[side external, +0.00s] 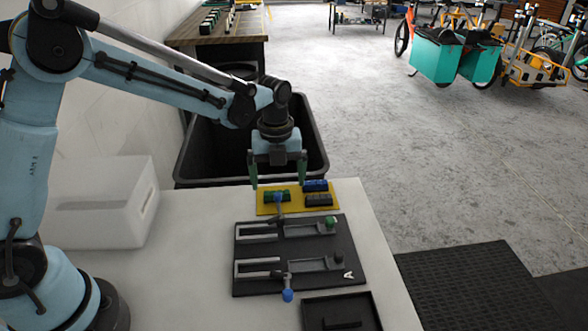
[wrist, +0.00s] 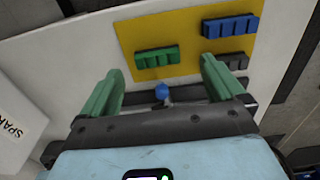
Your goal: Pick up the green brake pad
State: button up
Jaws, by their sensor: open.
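The green brake pad (side external: 270,197) lies on the left part of a yellow mat (side external: 262,210), near the far edge of the white table. In the wrist view the green pad (wrist: 157,57) is ahead of and between the fingers, on the yellow mat (wrist: 180,24). My gripper (side external: 279,183) is open and empty, pointing down above the mat. Its green fingers (wrist: 161,66) are spread wider than the pad, and they look apart from it.
A blue pad (side external: 316,185) and a dark grey pad (side external: 319,200) lie right of the green pad. A black fixture (side external: 300,250) with a blue-knobbed lever (wrist: 162,91) stands close in front. A black tray (side external: 342,312) is nearer; a white box (side external: 100,200) stands left; a black bin (side external: 195,165) is behind.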

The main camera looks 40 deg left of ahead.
aim_at(268, 197)
jog(key=shift+s+f, duration=0.15)
jog(key=shift+f, duration=0.8)
jog(key=shift+s+f, duration=0.1)
jog(key=shift+f, duration=0.8)
jog(key=shift+c, duration=0.3)
jog(key=c, duration=1.1)
jog(key=shift+o, duration=0.2)
jog(key=shift+r, duration=0.1)
